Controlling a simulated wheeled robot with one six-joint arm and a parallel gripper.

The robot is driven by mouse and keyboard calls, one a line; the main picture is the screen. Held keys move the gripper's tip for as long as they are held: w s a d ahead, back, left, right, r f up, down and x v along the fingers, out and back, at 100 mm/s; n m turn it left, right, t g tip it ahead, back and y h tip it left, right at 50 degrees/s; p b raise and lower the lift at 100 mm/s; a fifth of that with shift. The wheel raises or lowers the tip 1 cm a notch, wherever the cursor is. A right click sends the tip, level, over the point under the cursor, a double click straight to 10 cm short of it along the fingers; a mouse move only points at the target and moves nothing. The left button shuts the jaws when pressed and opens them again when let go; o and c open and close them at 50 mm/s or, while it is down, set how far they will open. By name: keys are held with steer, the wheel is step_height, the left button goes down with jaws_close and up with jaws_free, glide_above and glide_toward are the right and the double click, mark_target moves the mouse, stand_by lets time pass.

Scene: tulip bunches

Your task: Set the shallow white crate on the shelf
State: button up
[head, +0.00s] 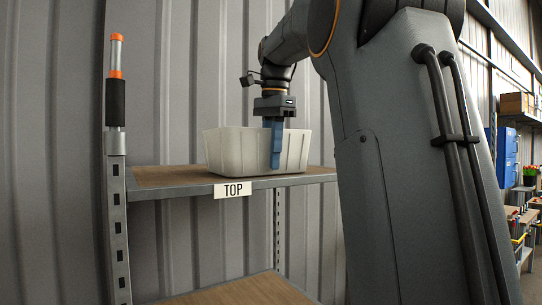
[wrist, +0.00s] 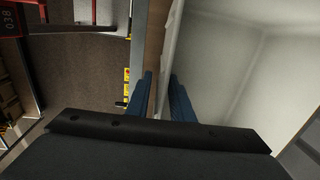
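The white crate (head: 238,150) sits upright on the top shelf board (head: 165,177), near the front edge, above a "TOP" label. My gripper (head: 276,150) points down at the crate's front wall, with a blue finger in front of it. In the wrist view, the blue fingers of my gripper (wrist: 161,90) straddle the crate's wall (wrist: 169,50), one outside and one inside. A strip of brown board shows between the outer finger and the wall, so the gripper looks open. The crate's inside (wrist: 235,70) looks empty where visible.
A grey post with an orange-tipped handle (head: 116,90) stands at the shelf's left front corner. A lower shelf board (head: 240,290) is bare where visible. A corrugated wall is close behind. A blue cabinet (head: 507,155) and flowers (head: 530,172) are far right.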

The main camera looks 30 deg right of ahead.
steer(key=shift+s+r+b, duration=0.2)
steer(key=shift+r+b, duration=0.05)
steer(key=shift+r, duration=1.7)
steer(key=shift+s+r+b, duration=0.2)
steer(key=shift+r+b, duration=0.05)
steer(key=shift+r, duration=1.7)
